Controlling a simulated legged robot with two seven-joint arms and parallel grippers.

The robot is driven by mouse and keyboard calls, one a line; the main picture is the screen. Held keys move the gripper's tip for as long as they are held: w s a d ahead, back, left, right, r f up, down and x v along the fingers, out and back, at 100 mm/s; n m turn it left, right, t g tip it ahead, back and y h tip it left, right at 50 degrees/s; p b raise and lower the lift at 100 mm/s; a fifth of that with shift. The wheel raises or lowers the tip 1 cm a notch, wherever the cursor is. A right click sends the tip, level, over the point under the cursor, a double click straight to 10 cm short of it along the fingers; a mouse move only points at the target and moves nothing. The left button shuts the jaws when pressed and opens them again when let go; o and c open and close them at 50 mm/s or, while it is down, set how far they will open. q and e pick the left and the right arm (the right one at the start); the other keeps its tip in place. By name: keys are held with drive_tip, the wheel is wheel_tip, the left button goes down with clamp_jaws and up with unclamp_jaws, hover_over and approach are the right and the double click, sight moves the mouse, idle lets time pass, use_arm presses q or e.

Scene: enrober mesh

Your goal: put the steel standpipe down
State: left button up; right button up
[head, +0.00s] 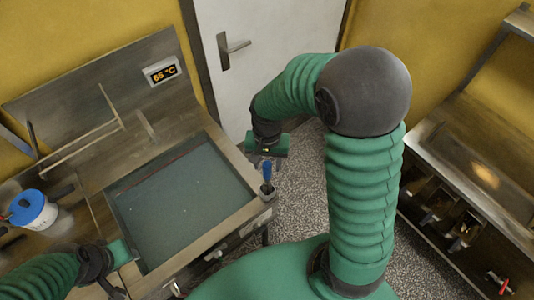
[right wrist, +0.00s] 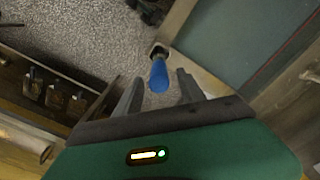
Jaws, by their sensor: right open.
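I cannot pick out the steel standpipe for certain. A blue-handled piece (head: 267,170) stands in a small dark holder (head: 267,190) at the tank's near right corner; its steel part, if any, is hidden. My right gripper (head: 267,160) is open at this handle. In the right wrist view the blue handle (right wrist: 159,76) shows between the spread fingers of the right gripper (right wrist: 160,77), with a visible gap on each side. My left gripper (head: 118,270) is at the tank's near left corner, and its fingers are too unclear to judge.
The steel tank (head: 232,219) holds murky liquid. A temperature display (head: 163,73) reads 65 °C. A blue and white tub (head: 33,210) is at left. A steel counter (head: 465,185) is at right. Speckled floor lies between.

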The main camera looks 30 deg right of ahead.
wheel_tip(320, 180, up, 8)
drive_tip(key=shift+a, duration=0.1)
idle(0.4)
drive_tip(key=shift+f, duration=0.1)
idle(1.1)
